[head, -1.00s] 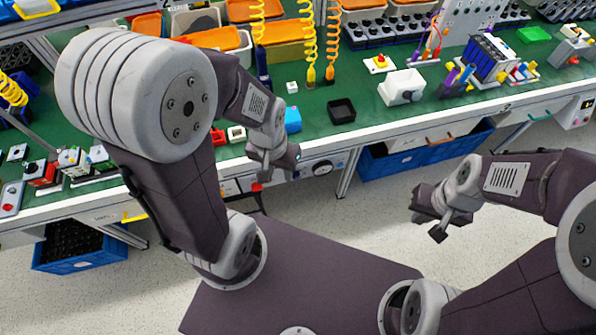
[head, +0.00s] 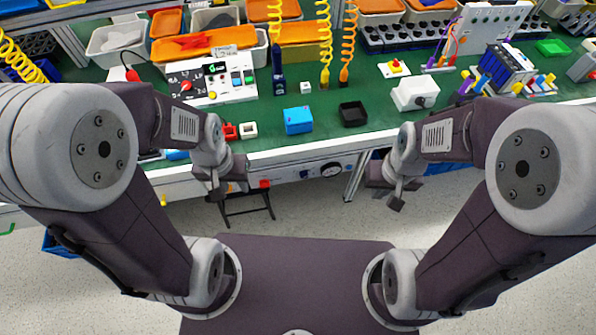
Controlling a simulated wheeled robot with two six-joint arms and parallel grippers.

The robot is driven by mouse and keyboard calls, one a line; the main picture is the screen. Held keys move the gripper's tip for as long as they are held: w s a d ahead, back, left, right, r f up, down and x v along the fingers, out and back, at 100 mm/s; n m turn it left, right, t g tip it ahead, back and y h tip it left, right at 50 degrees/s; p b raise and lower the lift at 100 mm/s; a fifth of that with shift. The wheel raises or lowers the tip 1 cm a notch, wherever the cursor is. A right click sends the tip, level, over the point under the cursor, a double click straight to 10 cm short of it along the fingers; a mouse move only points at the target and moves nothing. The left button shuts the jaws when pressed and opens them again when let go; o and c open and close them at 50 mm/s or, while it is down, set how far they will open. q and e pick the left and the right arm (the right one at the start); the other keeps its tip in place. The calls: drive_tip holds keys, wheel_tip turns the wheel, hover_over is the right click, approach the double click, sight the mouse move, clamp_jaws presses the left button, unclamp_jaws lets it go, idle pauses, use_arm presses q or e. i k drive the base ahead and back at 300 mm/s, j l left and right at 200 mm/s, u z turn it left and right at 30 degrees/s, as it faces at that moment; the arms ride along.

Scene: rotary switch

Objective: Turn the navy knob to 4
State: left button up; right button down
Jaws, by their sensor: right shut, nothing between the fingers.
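A white switch panel (head: 238,92) stands at the back of the bench, left of centre. Its rotary knob (head: 186,86) has a red pointer among small printed marks. The knob's body is too small for me to tell its colour or read its setting surely. No other knob is clearly navy. My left gripper (head: 217,191) hangs in front of the bench edge, below and apart from the panel; its jaw opening is unclear. My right gripper (head: 396,197) is shut and empty over the floor in front of the bench, far from the panel.
A blue box (head: 298,120), a black tray (head: 353,113) and a white box with a dark knob (head: 412,91) stand on the green bench top (head: 325,130). Coiled yellow cables (head: 325,45) hang behind.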

sight(304, 174)
drive_tip(key=k+j+z, duration=0.1)
drive_tip(key=k, duration=0.75)
